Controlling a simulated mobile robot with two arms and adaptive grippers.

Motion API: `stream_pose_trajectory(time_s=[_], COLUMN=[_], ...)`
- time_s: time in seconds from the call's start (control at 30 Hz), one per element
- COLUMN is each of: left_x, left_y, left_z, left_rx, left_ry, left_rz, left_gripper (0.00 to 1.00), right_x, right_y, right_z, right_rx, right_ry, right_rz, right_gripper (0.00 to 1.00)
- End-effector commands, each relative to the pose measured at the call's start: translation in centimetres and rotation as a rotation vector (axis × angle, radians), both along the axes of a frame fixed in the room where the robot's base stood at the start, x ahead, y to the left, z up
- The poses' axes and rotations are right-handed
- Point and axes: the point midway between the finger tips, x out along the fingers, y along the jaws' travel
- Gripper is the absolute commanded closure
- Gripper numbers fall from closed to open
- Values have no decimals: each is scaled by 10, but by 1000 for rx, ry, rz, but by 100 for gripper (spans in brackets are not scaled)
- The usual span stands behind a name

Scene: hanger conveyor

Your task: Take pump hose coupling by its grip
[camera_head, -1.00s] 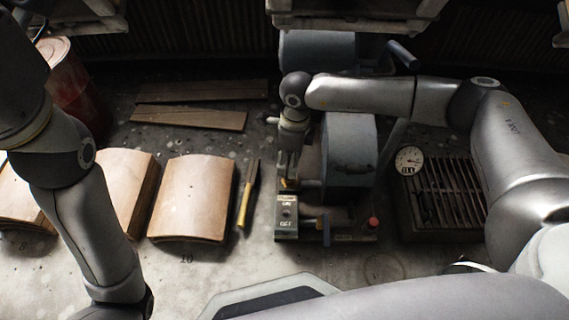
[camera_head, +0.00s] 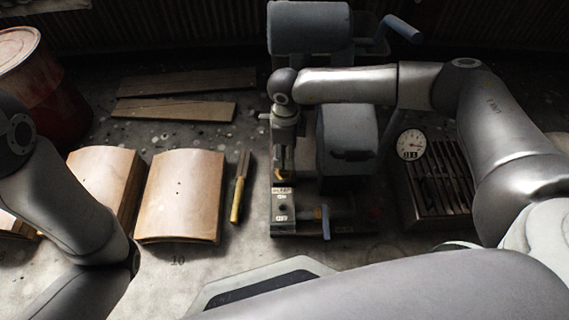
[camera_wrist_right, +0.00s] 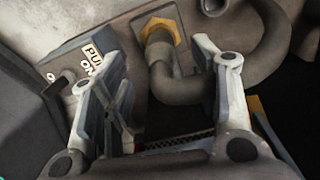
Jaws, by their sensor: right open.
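The pump hose coupling shows in the right wrist view as a grey bent hose end (camera_wrist_right: 160,62) at a brass hex fitting (camera_wrist_right: 163,30) on a grey plate. In the head view a small brass part (camera_head: 281,177) shows just under my right gripper (camera_head: 283,168). In the right wrist view my right gripper (camera_wrist_right: 163,62) is open, one finger on each side of the grey hose end. The right finger looks close to the hose, but I cannot tell whether it touches. My left arm is at the left of the head view; its gripper is out of frame.
A plate with partly hidden lettering (camera_wrist_right: 92,57) is beside the left finger. The pump machine (camera_head: 347,140) stands right of my right gripper. A gauge (camera_head: 411,144) sits by a slatted grate (camera_head: 440,185). Curved wooden boards (camera_head: 180,195) and a yellow-handled tool (camera_head: 238,195) lie left.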

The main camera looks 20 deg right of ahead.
Motion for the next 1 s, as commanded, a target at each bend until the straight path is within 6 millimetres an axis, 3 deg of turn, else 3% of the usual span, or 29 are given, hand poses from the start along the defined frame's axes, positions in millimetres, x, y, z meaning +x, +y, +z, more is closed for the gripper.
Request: stream_pose_trajectory(time_s=[0.37, 0.7, 1.0], left_x=[-7, -6, -5], left_y=[0, 0, 0], left_z=[-37, -38, -38], left_rx=[0, 1, 1], left_ry=[-18, -17, -15], left_rz=[-1, -1, 0], left_gripper=[100, 100, 100], right_x=[2, 2, 2], right_y=[1, 1, 2], right_z=[-43, -45, -45], right_rx=[0, 0, 0], right_ry=[0, -1, -1], right_rz=[-1, -1, -1], right_gripper=[45, 46, 85])
